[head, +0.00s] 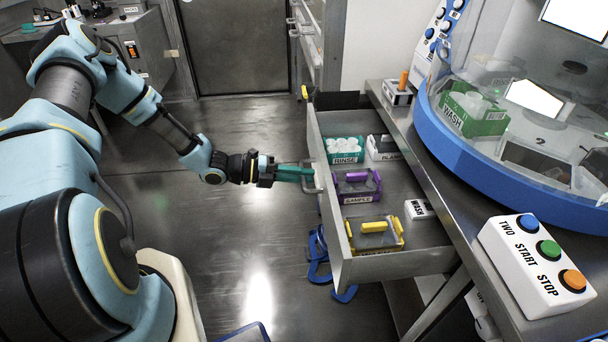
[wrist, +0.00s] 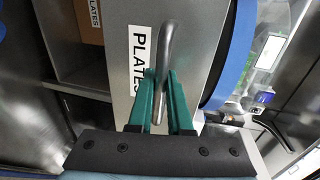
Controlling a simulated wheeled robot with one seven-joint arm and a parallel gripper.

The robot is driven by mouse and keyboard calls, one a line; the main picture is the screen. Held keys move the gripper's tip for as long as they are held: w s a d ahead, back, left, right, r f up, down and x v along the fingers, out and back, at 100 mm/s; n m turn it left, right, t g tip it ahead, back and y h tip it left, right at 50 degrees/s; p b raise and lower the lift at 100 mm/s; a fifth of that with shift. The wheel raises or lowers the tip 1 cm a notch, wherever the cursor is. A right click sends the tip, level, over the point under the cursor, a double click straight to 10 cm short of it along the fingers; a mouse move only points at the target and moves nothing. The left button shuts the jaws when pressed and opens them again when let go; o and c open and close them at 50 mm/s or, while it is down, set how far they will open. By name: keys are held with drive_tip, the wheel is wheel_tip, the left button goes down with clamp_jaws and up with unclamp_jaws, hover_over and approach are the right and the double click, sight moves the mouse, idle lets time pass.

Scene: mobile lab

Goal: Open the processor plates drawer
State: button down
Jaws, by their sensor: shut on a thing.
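The processor plates drawer (head: 333,215) is pulled out from under the counter, with its inside in view. Its front carries a PLATES label (wrist: 138,60) and a metal bar handle (wrist: 163,60) in the wrist view. My gripper (head: 308,174) has green fingers, which also show in the wrist view (wrist: 160,100). It is shut on the handle, with one finger on each side of the bar. In the drawer are a green RINSE rack (head: 345,150), a purple SAMPLE rack (head: 358,186), a yellow-handled rack (head: 376,236), a PLATES box (head: 383,147) and a small WASH box (head: 419,209).
The blue-rimmed processor (head: 500,165) stands on the counter at right, with a green WASH rack (head: 474,112) inside. A button box (head: 535,265) sits on the counter's front. Blue objects (head: 318,265) lie on the floor below the drawer. The floor left of the drawer is clear.

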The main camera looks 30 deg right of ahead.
drive_tip(key=c, duration=0.8)
unclamp_jaws()
drive_tip(key=shift+c, duration=0.2)
drive_tip(key=b+v, duration=0.1)
drive_tip(key=v, duration=0.9)
drive_tip(key=shift+a+b, duration=0.35)
drive_tip(key=shift+b, duration=0.05)
drive_tip(key=shift+w+r, duration=0.1)
drive_tip(key=shift+w, duration=0.05)
